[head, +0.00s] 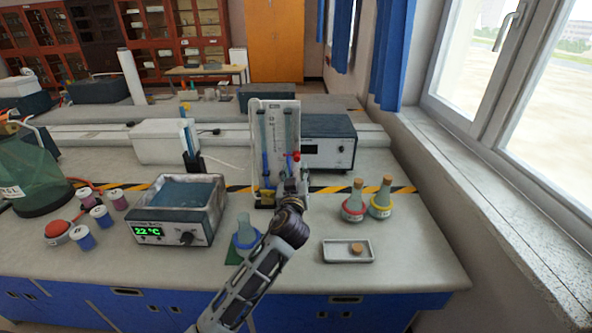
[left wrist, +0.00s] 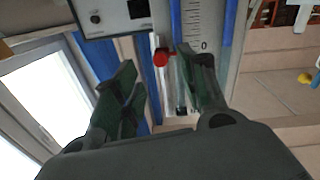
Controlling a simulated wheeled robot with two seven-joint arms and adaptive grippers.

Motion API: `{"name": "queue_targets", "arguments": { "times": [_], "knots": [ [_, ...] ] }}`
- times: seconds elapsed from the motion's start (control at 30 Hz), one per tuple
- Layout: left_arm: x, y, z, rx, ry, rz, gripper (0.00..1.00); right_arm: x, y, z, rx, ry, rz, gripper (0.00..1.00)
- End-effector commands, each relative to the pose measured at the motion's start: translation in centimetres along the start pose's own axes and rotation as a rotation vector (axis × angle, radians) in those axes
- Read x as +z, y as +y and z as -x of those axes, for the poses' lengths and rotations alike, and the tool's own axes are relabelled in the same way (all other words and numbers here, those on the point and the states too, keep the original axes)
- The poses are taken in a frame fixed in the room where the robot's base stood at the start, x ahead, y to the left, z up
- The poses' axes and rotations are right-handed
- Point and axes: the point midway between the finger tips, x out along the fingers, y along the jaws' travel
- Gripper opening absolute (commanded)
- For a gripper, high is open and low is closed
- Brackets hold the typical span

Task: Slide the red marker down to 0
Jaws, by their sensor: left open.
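The red marker (head: 296,156) sits on the right-hand tube of a white upright scale board (head: 276,108) in the head view. In the left wrist view the red marker (left wrist: 160,58) shows between my finger tips, and the scale's 0 (left wrist: 204,45) is printed just right of the right finger. My left gripper (head: 291,183) is in front of the board's lower part, below the marker. In the wrist view its fingers (left wrist: 157,74) are spread, with nothing clearly gripped. Whether a finger touches the marker or tube cannot be told. My right gripper is out of view.
A grey instrument box (head: 328,143) stands right of the board. A heating bath (head: 177,210) reading 22 °C is at left. Two corked flasks (head: 380,203) and a tray (head: 347,250) are at right. A flask (head: 246,234) stands beside my left arm.

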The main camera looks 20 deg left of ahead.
Motion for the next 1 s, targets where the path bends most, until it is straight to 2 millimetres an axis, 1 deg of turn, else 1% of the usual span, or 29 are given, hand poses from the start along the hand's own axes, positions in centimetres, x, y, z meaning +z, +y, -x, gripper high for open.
{"name": "queue_targets", "arguments": {
  "times": [0.3, 0.5, 0.7, 1.0],
  "knots": [
    [0.1, 0.0, 3.0, 0.000, -0.002, 0.001, 0.42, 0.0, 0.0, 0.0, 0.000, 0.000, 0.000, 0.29],
    [0.1, 0.0, 4.4, 0.000, -0.002, 0.000, 0.42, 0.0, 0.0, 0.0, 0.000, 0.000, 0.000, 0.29],
    [0.0, 0.0, 4.9, 0.000, -0.001, 0.000, 0.42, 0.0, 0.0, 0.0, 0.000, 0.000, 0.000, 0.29],
    [0.0, 0.0, 5.0, 0.000, -0.001, 0.000, 0.42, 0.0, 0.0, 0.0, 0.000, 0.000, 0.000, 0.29]
  ]
}}
